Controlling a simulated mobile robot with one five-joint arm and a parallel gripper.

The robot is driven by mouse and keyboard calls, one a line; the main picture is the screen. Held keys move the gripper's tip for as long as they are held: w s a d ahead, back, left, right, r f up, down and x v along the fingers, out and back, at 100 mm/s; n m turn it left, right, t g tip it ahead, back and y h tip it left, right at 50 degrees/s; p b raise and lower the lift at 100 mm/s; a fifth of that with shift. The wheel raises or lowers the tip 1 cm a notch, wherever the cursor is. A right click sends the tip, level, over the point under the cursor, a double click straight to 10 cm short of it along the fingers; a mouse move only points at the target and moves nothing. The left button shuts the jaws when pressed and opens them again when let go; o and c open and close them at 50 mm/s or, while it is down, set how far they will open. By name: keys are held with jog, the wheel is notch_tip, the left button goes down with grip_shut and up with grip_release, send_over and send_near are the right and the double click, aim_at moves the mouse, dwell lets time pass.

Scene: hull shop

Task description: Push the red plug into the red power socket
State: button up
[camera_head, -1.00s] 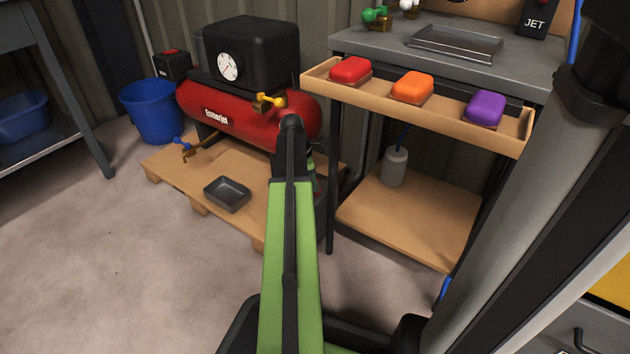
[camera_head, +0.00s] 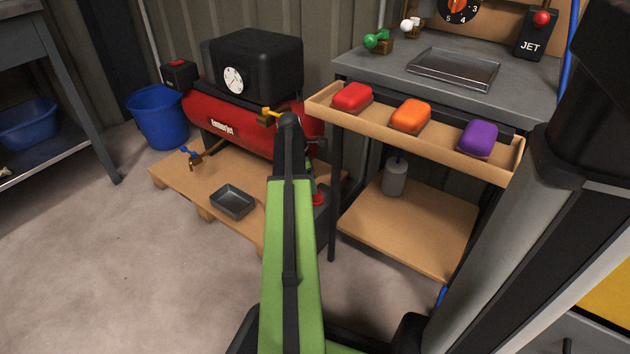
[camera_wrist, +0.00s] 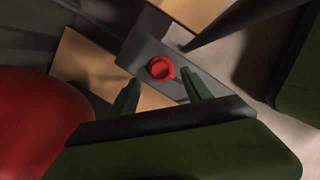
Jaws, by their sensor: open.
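A red round fitting (camera_wrist: 160,69) with a raised rim and a small tab sits on top of a grey box (camera_wrist: 143,50) in the wrist view. In the head view it is a small red patch (camera_head: 317,199) just right of my arm, low beside the pallet. I cannot tell whether it is the socket alone or has the plug in it; no separate red plug is clear. My gripper (camera_wrist: 162,93) is open and empty, its two fingers pointing towards the red fitting and apart from it. In the head view my arm hides most of the gripper.
The red compressor tank (camera_head: 240,135) stands close on the left, on a wooden pallet (camera_head: 235,232) with a grey tray (camera_head: 232,201). A shelf tray (camera_head: 322,98) with red, orange and purple blocks overhangs at right, above a dark table leg (camera_head: 334,215). The floor at front left is clear.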

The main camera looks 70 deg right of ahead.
jog(key=p+v, duration=0.4)
jog(key=v, duration=0.2)
jog(key=shift+f, duration=0.1)
